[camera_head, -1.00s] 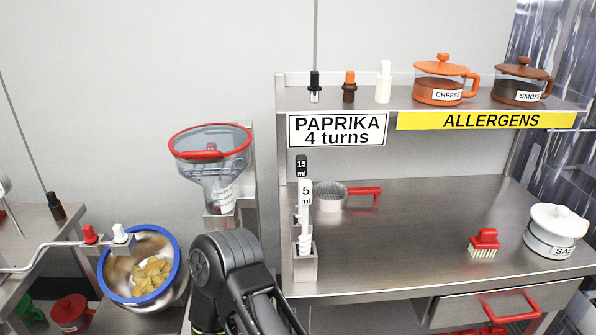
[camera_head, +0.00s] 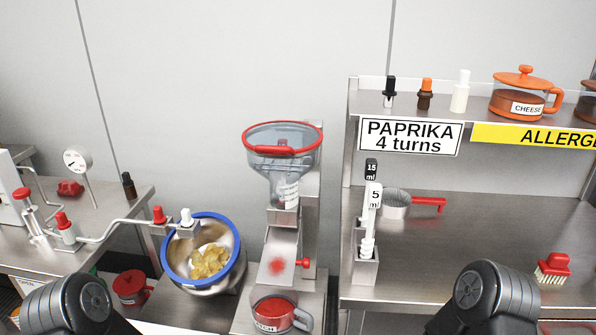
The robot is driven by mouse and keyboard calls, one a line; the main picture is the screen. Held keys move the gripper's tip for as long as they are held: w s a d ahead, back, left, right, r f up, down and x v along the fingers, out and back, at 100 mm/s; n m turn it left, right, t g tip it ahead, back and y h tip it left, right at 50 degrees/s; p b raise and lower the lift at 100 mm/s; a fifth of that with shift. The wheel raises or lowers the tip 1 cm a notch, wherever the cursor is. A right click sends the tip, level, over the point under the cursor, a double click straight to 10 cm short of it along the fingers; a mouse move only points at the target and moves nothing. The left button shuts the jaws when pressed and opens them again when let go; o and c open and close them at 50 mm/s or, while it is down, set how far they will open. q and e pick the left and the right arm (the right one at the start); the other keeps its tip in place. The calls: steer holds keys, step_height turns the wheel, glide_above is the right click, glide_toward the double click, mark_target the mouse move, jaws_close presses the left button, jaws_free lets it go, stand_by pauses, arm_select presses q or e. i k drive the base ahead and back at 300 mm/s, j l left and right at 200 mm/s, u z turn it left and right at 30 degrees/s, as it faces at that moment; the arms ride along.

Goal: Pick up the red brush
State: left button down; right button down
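The red brush (camera_head: 553,268) sits on the steel counter at the right, with its pale bristles down and its red handle up. Nothing touches it. My two dark arms reach in from the bottom edge, one at the lower left and one at the lower right. The right arm is left of and nearer than the brush. Both grippers are out of the picture, so their fingers cannot be seen.
A steel counter (camera_head: 470,245) holds a red-handled sieve (camera_head: 397,205) and a holder with measuring spoons (camera_head: 366,270). A shelf (camera_head: 440,114) with bottles and an orange jar (camera_head: 523,95) stands behind. A hopper (camera_head: 283,160) and blue-rimmed drum (camera_head: 205,265) are further left.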

mark_target(554, 269)
steer(key=z, duration=1.7)
